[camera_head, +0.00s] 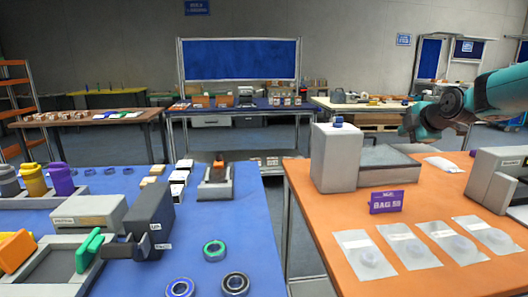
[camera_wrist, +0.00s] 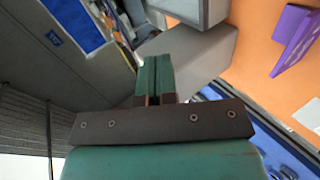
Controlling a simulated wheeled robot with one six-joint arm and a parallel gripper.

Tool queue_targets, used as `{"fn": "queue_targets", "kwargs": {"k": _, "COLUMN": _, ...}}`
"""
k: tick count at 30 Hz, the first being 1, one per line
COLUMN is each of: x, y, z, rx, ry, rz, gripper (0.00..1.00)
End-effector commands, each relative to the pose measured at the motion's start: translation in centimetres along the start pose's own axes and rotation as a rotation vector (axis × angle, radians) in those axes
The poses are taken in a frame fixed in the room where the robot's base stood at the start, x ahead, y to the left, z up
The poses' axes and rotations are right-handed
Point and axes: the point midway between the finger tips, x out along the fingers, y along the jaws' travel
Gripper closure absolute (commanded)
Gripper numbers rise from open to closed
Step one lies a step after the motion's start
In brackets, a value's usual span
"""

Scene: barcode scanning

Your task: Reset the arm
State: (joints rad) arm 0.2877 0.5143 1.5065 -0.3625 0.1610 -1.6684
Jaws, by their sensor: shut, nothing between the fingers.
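My arm (camera_head: 497,92) reaches in from the right edge of the head view. My gripper (camera_head: 408,130) hangs in the air above the back part of the orange table, over the grey machine there. In the wrist view my gripper (camera_wrist: 154,70) shows its two green fingers pressed together, with nothing between them.
The orange table (camera_head: 315,208) holds a light grey box-shaped machine (camera_head: 335,158), a purple sign (camera_head: 386,201), several clear bags (camera_head: 362,254) and another grey machine (camera_head: 492,180) at right. The blue table (camera_head: 140,215) at left carries scanners, rings and small boxes. A gap separates the tables.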

Motion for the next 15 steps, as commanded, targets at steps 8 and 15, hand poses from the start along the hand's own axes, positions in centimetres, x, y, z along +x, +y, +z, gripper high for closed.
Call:
{"fn": "queue_targets", "kwargs": {"k": 8, "x": -2.6, "y": -1.3, "z": -5.4, "rx": 0.149, "ry": 0.065, "rz": -0.091, "gripper": 1.00}}
{"fn": "queue_targets", "kwargs": {"k": 15, "x": -7.2, "y": -4.6, "z": -12.7, "rx": 0.365, "ry": 0.124, "rz": -0.257, "gripper": 1.00}}
